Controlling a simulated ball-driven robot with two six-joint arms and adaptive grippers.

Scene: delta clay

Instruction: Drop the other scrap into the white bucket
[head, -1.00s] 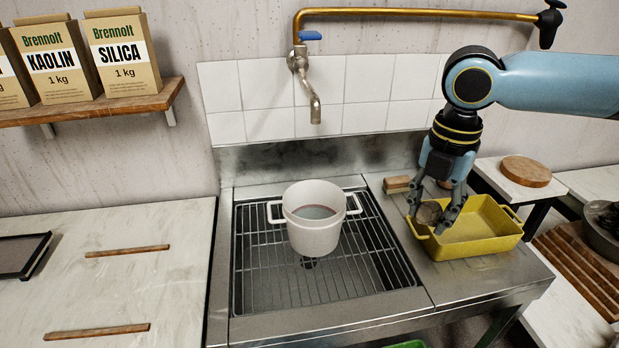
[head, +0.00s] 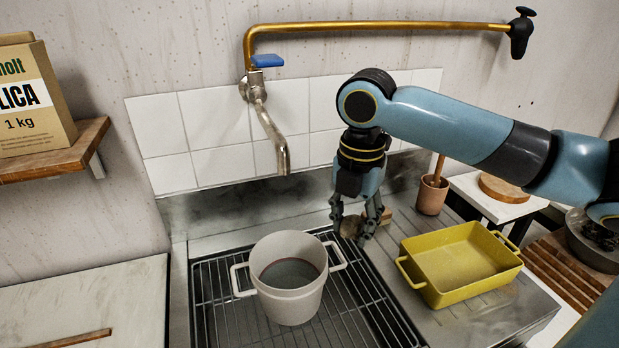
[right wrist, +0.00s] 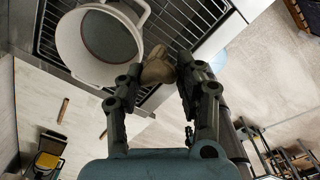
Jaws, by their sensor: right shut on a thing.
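The white bucket (head: 289,287), with two side handles, stands upright on the sink's wire rack. It also shows in the right wrist view (right wrist: 68,38). My right gripper (head: 359,232) is shut on a brownish scrap (head: 350,228), held up to the right of the bucket and apart from it. The scrap shows between the fingertips in the right wrist view (right wrist: 158,66). Inside the bucket there is a grey surface; I cannot tell whether a scrap lies in it. My left gripper is not in view.
A yellow tray (head: 408,277) sits on the steel drainboard at right and looks empty. A tap (head: 272,135) reaches out over the sink behind the bucket. A small brown pot with a stick (head: 432,198) stands behind the tray. A wooden block is partly hidden behind the gripper.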

